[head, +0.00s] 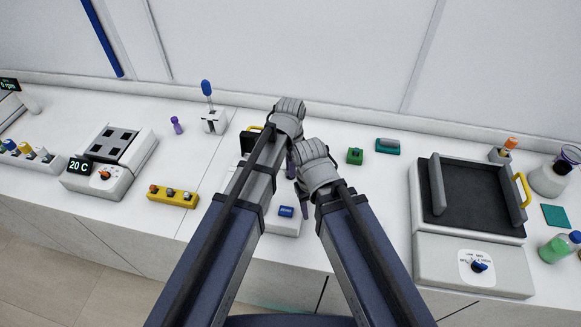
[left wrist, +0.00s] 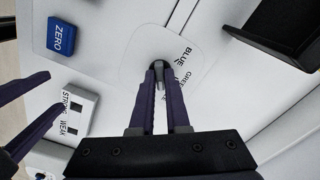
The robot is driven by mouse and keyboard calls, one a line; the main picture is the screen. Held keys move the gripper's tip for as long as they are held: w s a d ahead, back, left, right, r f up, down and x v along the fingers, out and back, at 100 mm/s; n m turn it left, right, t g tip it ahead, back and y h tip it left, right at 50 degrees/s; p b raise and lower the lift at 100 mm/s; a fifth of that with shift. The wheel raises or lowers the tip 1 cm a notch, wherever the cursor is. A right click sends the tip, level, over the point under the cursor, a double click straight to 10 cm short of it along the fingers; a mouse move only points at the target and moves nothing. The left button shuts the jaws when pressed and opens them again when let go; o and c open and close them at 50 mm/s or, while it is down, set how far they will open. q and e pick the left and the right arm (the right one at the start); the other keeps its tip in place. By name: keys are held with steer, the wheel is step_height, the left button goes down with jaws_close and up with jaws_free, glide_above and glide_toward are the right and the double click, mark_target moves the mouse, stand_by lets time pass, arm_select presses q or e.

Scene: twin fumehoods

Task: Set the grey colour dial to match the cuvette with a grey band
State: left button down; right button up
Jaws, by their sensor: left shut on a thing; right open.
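The grey colour dial (left wrist: 158,68) sits on a white panel in the left wrist view, with "BLUE" and another partly hidden word printed beside it. My left gripper (left wrist: 158,76) is shut on the dial, its purple fingers close together around the knob. In the head view, the left gripper (head: 290,166) is over the white instrument (head: 283,226), and my arms hide much of it and the dial. My right gripper (head: 303,210) is open beside it; its two fingers (left wrist: 55,92) show at the left of the left wrist view. I cannot make out the grey-banded cuvette.
A blue ZERO button (left wrist: 61,38) and a STRONG/WEAK switch (left wrist: 73,110) are near the dial. A black lid (left wrist: 285,30) stands beside it. A yellow rack (head: 172,198) is to the left; a large device with a black tray (head: 467,200) is to the right.

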arm_select(q)
steer(key=shift+m, duration=0.3)
stand_by(0.4)
steer(key=c, duration=0.9)
jaws_free()
step_height(320, 180, up, 8)
steer(key=p, duration=0.8)
steer(key=shift+f, duration=0.1)
